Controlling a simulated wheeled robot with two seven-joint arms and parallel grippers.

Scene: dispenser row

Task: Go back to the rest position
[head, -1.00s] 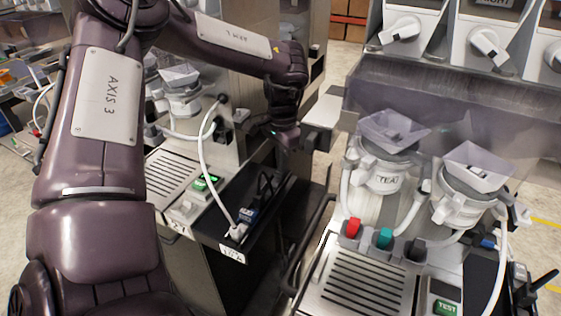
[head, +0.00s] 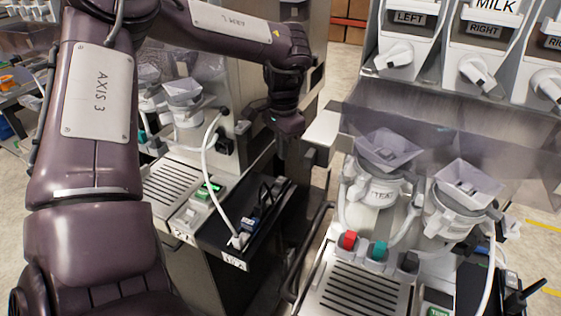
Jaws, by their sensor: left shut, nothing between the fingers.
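My left arm comes in from the left and reaches across the upper middle of the head view. Its gripper (head: 290,128) hangs down beside the steel column between two dispenser machines. It is shut with nothing held, and its fingertips are hard to make out against the dark gap. My right gripper is not in view.
A dispenser machine with a TEA funnel cup (head: 376,192), a slotted drip tray (head: 355,290) and red and teal taps stands at right. Hoppers marked LEFT, RIGHT and MILK (head: 484,28) hang above. Another machine with a drip tray (head: 170,185) stands behind my arm.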

